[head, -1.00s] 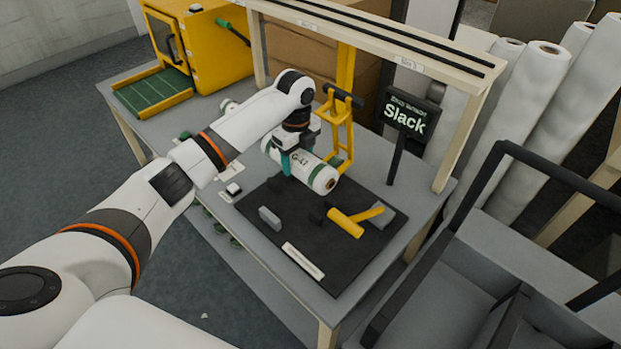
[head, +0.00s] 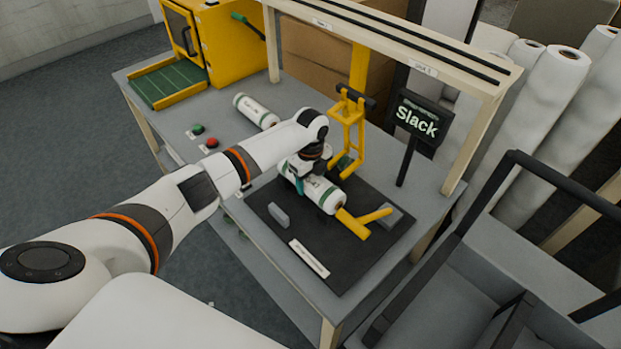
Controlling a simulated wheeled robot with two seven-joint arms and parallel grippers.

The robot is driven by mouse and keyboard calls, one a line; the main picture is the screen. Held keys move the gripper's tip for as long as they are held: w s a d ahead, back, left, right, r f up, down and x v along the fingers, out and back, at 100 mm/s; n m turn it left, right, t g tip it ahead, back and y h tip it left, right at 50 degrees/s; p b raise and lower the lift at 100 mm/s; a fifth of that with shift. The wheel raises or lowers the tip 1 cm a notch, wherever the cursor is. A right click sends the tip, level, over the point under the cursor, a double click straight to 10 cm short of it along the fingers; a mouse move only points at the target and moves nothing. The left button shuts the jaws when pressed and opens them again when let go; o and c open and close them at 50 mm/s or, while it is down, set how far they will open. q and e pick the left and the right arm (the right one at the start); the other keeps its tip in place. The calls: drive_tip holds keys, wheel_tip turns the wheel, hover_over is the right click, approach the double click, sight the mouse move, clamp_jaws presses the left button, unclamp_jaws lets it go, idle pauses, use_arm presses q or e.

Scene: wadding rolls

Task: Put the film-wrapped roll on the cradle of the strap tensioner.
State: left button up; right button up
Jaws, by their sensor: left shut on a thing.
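A white roll with green bands (head: 326,192) is in my left gripper (head: 301,186), which is shut around its middle. The roll lies level above the black mat, its right end close to the yellow lever (head: 352,224). It hides the dark cradle blocks on the mat; I cannot tell whether it touches them. The strap tensioner parts on the mat include the yellow lever and a grey block (head: 279,215). A second white roll with green bands (head: 256,111) lies at the back of the table. My right gripper is not in view.
A yellow frame (head: 346,135) stands behind the held roll, beside a sign reading "Slack" (head: 417,119). A yellow machine with a green ramp (head: 164,88) is at the back left. A wooden beam (head: 385,35) spans above. Red and green buttons (head: 204,136) are near the left edge.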

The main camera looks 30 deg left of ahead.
use_arm(q)
drive_tip(key=shift+f, duration=0.15)
drive_tip(key=o, duration=1.1)
drive_tip(key=shift+o, duration=0.2)
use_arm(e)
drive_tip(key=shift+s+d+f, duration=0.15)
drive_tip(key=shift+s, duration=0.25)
use_arm(q)
drive_tip(key=shift+r, duration=0.2)
wheel_tip(320, 180, up, 12)
drive_tip(key=b, duration=0.2)
drive_tip(key=shift+b, duration=0.3)
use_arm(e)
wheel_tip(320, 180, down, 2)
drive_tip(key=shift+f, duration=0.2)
use_arm(q)
drive_tip(key=shift+f, duration=0.1)
